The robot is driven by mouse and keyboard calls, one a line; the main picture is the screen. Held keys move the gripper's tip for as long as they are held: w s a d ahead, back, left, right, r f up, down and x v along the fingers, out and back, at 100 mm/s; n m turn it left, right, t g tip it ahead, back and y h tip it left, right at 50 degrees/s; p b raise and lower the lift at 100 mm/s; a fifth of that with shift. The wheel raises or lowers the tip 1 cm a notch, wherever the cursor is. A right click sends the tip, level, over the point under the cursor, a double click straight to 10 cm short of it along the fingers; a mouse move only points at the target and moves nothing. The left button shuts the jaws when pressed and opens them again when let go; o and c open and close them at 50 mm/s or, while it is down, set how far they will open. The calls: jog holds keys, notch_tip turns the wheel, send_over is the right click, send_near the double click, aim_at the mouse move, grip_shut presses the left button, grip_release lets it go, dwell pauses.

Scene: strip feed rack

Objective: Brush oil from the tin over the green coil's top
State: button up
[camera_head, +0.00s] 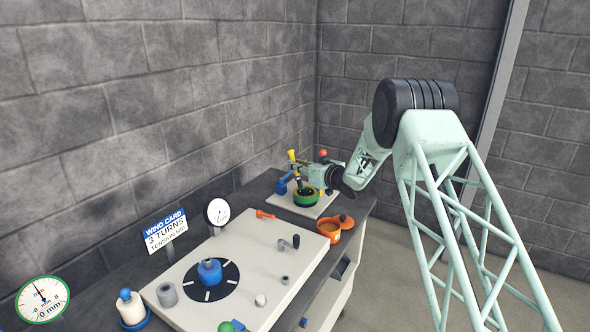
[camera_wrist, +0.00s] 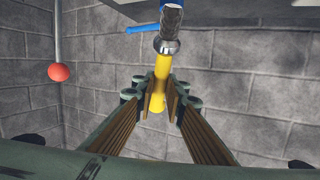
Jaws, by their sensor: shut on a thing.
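My gripper (camera_head: 301,171) is shut on the yellow handle of a brush (camera_wrist: 159,82), above the far-end plate. The brush's metal collar and dark bristles point to the top of the wrist view, and its yellow end (camera_head: 291,155) is uppermost in the head view. The green coil (camera_head: 305,200) sits on that plate with a dark centre, just below the brush. Whether the bristles touch the coil cannot be told. An orange tin (camera_head: 330,231) stands nearer on the bench, apart from the gripper.
The far plate (camera_head: 286,203) also carries a blue block (camera_head: 282,190). A red ball on a rod (camera_wrist: 58,72) is beside the gripper. Block walls stand close behind.

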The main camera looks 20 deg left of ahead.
aim_at(292, 154)
jog(key=shift+r+p, duration=0.9)
jog(key=shift+r, duration=1.3)
jog(key=shift+d, duration=0.1)
